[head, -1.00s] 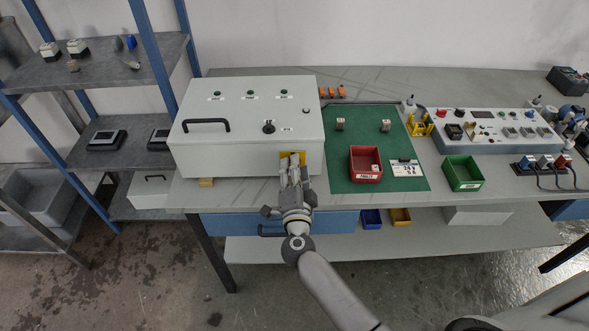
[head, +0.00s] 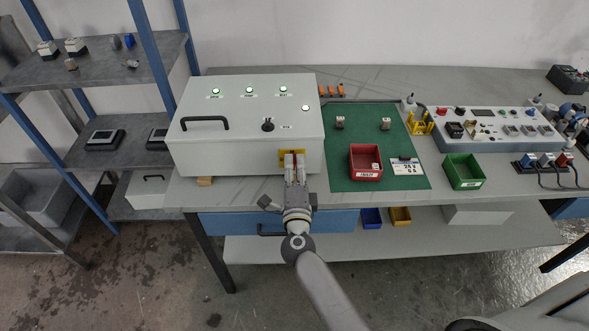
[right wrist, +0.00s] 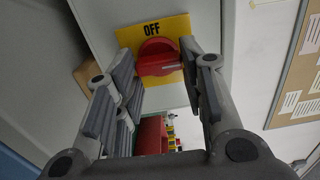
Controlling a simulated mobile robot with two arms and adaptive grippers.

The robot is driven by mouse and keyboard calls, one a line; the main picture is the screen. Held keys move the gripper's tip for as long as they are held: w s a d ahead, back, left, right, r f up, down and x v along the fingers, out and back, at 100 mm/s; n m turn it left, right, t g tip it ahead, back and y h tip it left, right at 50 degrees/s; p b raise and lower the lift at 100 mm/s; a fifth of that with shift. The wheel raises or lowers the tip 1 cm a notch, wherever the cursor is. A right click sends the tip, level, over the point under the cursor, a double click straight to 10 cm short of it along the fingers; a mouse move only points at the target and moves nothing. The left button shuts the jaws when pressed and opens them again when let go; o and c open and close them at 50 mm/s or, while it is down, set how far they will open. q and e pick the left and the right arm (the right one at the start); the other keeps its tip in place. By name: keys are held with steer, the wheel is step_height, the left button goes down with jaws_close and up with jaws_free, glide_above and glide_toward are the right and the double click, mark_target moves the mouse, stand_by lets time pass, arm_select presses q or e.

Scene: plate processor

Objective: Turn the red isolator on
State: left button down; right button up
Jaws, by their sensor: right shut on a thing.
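The red isolator (right wrist: 158,57) is a round red knob on a yellow plate (right wrist: 183,24) marked OFF at its top edge in the right wrist view. The knob's pale pointer line lies roughly level, towards the right. The plate (head: 284,153) sits on the front face of the grey control cabinet (head: 225,155). My right gripper (head: 294,160) is shut on the isolator, with one finger on each side of the knob in the wrist view (right wrist: 165,63). Several lamps on the cabinet top, such as this one (head: 249,90), glow. My left gripper is out of view.
A black handle (head: 205,122) and a black switch (head: 268,125) are on the cabinet top. To the right are a green mat (head: 345,115), a red bin (head: 366,175) and a green bin (head: 463,184). A blue-framed shelf (head: 155,90) stands left.

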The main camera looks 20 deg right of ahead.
steer(key=shift+f, duration=0.1)
steer(key=o, duration=1)
steer(key=shift+s, duration=0.1)
steer(key=v, duration=1.2)
